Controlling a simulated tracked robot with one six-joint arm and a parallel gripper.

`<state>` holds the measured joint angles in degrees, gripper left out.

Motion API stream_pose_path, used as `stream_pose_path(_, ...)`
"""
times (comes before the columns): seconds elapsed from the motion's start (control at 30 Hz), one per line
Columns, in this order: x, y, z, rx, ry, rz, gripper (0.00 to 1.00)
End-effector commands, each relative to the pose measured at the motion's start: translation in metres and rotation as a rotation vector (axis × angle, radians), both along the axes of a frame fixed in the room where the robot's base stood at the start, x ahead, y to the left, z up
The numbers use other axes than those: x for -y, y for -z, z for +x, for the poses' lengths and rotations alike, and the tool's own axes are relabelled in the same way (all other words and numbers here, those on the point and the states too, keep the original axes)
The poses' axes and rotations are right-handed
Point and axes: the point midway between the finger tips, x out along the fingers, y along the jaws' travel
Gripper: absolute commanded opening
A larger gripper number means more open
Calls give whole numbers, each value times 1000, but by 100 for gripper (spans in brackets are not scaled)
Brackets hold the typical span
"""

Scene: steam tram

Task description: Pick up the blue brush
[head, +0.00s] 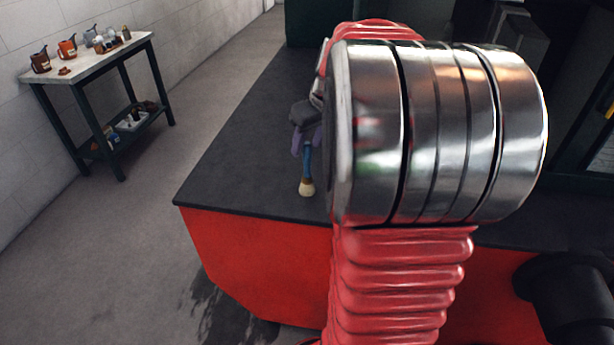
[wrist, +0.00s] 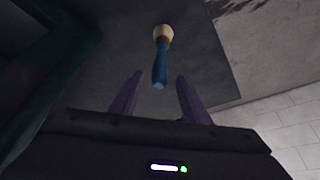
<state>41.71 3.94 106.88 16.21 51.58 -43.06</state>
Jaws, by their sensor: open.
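The blue brush (head: 307,165) lies on the dark top of a red-sided bench (head: 250,160), with its pale bristle end towards the bench's near edge. In the wrist view the brush (wrist: 160,66) is ahead of my gripper (wrist: 155,97), its blue handle end pointing towards the gap between the two purple fingers. My gripper (head: 306,140) is open, with nothing between its fingers in the wrist view. In the head view the fingers are at the handle end of the brush. I cannot tell whether they touch it. My red and silver arm hides the bench to the right.
A small side table (head: 85,57) with jugs, an orange pot (head: 67,49) and small bottles stands by the left wall. Its lower shelf (head: 125,132) holds a few items. The bench top left of the brush is bare, and open floor lies between bench and table.

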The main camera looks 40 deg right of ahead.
Motion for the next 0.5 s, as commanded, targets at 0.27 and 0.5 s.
stream_pose_path(0.27, 0, 4, 2, 0, 0, 0, 42)
stream_pose_path(0.5, 1, 11, 4, -1, 0, 1, 42)
